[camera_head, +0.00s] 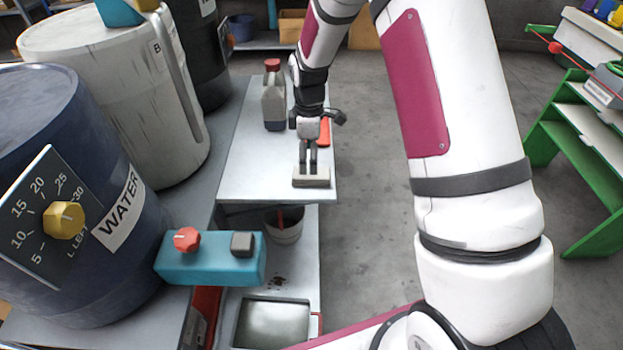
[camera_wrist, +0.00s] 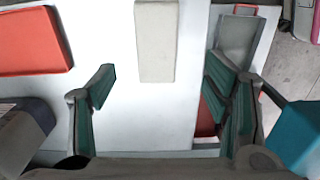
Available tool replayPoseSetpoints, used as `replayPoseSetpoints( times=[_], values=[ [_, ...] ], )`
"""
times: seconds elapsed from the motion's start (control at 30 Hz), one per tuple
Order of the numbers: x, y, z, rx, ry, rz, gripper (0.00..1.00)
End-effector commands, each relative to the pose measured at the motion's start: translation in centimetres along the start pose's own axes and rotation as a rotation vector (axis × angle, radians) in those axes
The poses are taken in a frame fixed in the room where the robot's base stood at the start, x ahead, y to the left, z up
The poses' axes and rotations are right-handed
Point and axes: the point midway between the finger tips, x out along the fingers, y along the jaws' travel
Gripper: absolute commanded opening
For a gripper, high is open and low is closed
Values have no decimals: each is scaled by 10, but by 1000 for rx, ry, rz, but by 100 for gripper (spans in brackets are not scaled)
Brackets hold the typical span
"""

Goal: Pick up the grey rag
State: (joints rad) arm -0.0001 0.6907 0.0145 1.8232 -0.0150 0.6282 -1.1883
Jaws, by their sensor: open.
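The grey rag (camera_head: 311,178) looks like a pale grey-beige flat block near the front right corner of the white table. In the wrist view it shows as a pale oblong (camera_wrist: 156,42) at the top middle. My gripper (camera_head: 308,166) points down just behind and above the rag, and its fingertips overlap the rag's far edge in the head view. In the wrist view the gripper (camera_wrist: 160,82) is open with nothing between its fingers. The rag lies ahead, beyond the tips and roughly centred between them. I cannot tell the height gap.
A bottle with a red cap (camera_head: 273,97) stands behind on the table (camera_head: 245,165). A flat red object (camera_wrist: 34,42) lies left in the wrist view. A blue water drum (camera_head: 85,225) and teal box (camera_head: 212,262) stand at left. Floor at right is clear up to a green rack (camera_head: 575,150).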

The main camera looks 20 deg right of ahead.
Motion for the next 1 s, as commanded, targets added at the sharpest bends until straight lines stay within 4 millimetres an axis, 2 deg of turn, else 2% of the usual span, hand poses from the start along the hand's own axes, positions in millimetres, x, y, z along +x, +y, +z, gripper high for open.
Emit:
replayPoseSetpoints(
  times=[0.03,0.27,0.6,0.87,1.0],
  values=[
    [6,0,0,0,0,0,70],
    [16,1,1,-1,-1,0,70],
    [60,4,6,-2,-1,-1,70],
    [62,4,6,-1,0,1,70],
    [62,4,6,-1,0,1,41]
  ],
)
